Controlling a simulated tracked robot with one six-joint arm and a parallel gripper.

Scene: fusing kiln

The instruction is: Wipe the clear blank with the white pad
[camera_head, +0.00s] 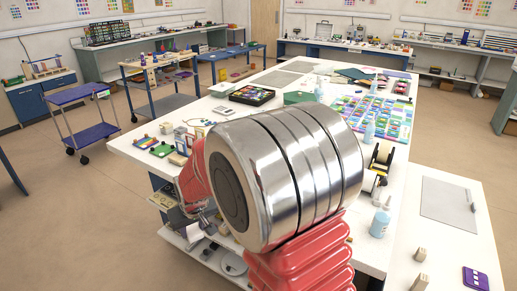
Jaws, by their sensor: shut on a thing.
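My own arm fills the middle of the head camera view, with a large silver joint and red ribbed links. I cannot make out the clear blank or the white pad. The part of the white worktable (398,219) behind my arm is hidden, so whatever lies there does not show.
A blue trolley (85,118) stands left.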

